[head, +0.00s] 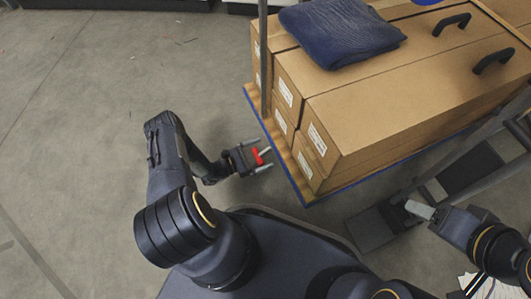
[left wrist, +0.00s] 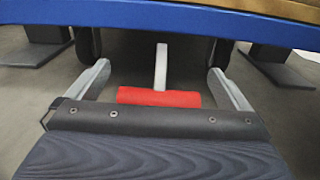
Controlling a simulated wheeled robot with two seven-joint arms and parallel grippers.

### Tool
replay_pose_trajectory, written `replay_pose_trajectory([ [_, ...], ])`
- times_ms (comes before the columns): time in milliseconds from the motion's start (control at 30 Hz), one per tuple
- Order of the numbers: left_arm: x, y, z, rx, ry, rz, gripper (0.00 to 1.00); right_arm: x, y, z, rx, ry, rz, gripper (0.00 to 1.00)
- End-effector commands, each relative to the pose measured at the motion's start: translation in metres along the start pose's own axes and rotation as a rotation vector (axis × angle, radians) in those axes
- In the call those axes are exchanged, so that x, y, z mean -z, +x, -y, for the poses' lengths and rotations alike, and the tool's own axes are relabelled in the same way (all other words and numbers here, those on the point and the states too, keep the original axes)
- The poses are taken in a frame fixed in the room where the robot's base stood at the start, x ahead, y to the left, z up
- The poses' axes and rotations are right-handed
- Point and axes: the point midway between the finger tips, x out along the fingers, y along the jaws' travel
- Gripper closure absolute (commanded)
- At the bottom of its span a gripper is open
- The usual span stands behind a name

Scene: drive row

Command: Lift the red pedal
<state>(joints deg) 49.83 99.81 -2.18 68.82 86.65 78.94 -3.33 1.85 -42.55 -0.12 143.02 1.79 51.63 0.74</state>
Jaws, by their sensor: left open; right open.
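The red pedal (head: 257,157) sits low at the near left edge of the loaded cart, on a pale metal arm. In the left wrist view the red pedal (left wrist: 159,97) lies crosswise, with its grey arm (left wrist: 161,66) running back under the cart's blue edge. My left gripper (head: 264,159) is open, its fingers on either side of the pedal; I cannot tell whether they touch it. The left fingers also show in the left wrist view (left wrist: 160,86). My right gripper (head: 419,209) is at the right of the head view, away from the pedal; its fingertips are hard to make out.
The cart's blue-edged wooden deck (head: 291,180) carries several cardboard boxes (head: 385,85), with a folded dark blue cloth (head: 340,30) on top. A grey upright post (head: 263,60) stands at the cart's corner. Concrete floor (head: 90,110) at the left is clear.

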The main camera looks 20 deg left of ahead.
Motion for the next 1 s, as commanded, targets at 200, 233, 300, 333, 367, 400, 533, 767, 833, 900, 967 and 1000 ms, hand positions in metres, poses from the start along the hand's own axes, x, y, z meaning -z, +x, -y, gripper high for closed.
replay_pose_trajectory([
  [200,0.001,0.022,0.000,0.001,0.001,0.001,0.00,-0.003,0.005,-0.003,0.000,0.000,0.000,0.40],
  [233,0.000,0.023,0.000,0.001,0.001,0.000,0.00,-0.003,0.006,-0.003,0.000,0.000,0.000,0.40],
  [300,0.000,0.025,0.000,0.001,0.001,0.000,0.00,-0.003,0.006,-0.003,0.000,0.000,0.000,0.40],
  [333,0.000,0.025,0.000,0.000,0.001,0.000,0.00,-0.003,0.005,-0.003,0.000,0.000,0.000,0.40],
  [367,0.000,0.025,0.000,0.000,0.000,0.000,0.00,-0.003,0.005,-0.003,0.000,0.000,0.000,0.40],
  [400,0.000,0.025,0.000,0.000,0.000,0.000,0.00,-0.003,0.005,-0.002,0.000,0.000,0.000,0.40],
  [533,0.000,0.025,0.000,0.000,0.000,0.000,0.04,-0.003,0.005,-0.002,0.000,0.000,0.000,0.40],
  [767,0.000,0.024,0.000,0.000,0.001,0.000,0.34,-0.003,0.005,-0.002,0.000,0.000,0.000,0.40],
  [833,0.000,0.024,0.000,0.000,0.001,-0.001,0.43,-0.003,0.005,-0.002,0.000,0.000,0.000,0.40],
  [900,0.000,0.024,0.000,0.000,0.001,-0.002,0.52,-0.003,0.005,-0.002,0.000,0.000,0.000,0.40],
  [967,0.001,0.024,0.000,0.000,0.000,-0.005,0.60,-0.003,0.005,-0.003,0.000,0.000,0.000,0.40],
  [1000,0.002,0.024,0.000,0.000,0.001,-0.007,0.65,-0.003,0.006,-0.003,0.000,0.000,0.000,0.40],
])
